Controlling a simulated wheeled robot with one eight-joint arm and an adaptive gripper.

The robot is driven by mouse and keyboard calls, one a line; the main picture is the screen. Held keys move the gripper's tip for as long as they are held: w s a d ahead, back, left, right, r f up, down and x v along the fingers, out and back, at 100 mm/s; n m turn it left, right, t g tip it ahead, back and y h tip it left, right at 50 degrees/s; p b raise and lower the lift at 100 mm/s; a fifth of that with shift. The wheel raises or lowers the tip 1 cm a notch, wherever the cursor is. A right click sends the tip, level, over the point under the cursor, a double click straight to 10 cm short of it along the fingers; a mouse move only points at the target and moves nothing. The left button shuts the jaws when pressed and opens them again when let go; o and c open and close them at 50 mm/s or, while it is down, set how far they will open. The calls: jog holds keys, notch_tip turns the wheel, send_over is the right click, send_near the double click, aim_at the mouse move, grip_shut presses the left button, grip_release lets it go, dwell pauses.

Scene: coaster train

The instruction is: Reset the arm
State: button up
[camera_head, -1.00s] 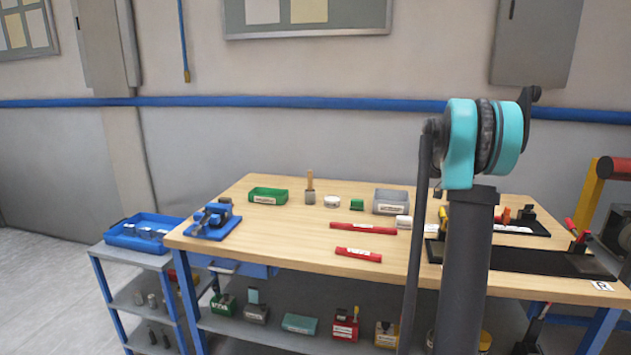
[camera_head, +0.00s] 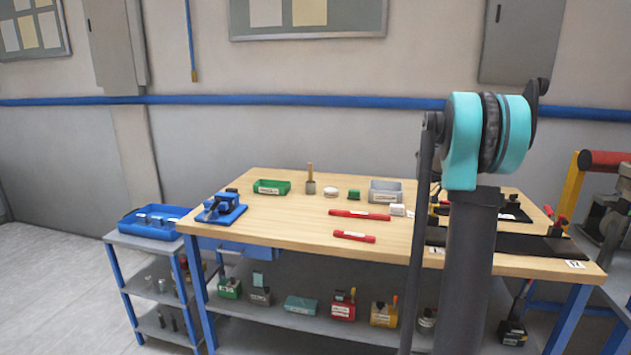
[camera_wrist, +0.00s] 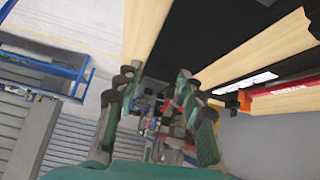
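My arm (camera_head: 470,240) stands upright at the right of the head view, with a teal joint at its top. It hides part of the workbench behind it. My gripper (camera_wrist: 155,78) shows only in the wrist view. Its two green and dark fingers are apart, with nothing held between them. Beyond the fingers the wrist view is tilted and shows pale wood strips, a black surface and distant clutter.
A wooden workbench (camera_head: 285,228) carries red bars (camera_head: 360,215), a green bin (camera_head: 271,187), a grey bin (camera_head: 385,192) and a blue fixture (camera_head: 222,208). A low cart with a blue tray (camera_head: 155,222) stands left. Open floor (camera_head: 50,270) lies further left.

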jog(key=s+a+f+n+t+y, duration=0.2)
jog(key=s+a+f+n, duration=0.4)
jog(key=s+a, duration=0.3)
jog(key=s+a+f+n+t+y, duration=0.1)
jog(key=s+a+f+n+y, duration=0.2)
jog(key=s+a+f+n, duration=0.3)
jog(key=s+a+f+n+t+y, duration=0.2)
jog(key=s+a+f+n, duration=0.4)
jog(key=s+a, duration=0.7)
jog(key=a+y, duration=0.1)
jog(key=a, duration=0.2)
jog(key=shift+a+n+t, duration=0.25)
jog(key=shift+n+t, duration=0.05)
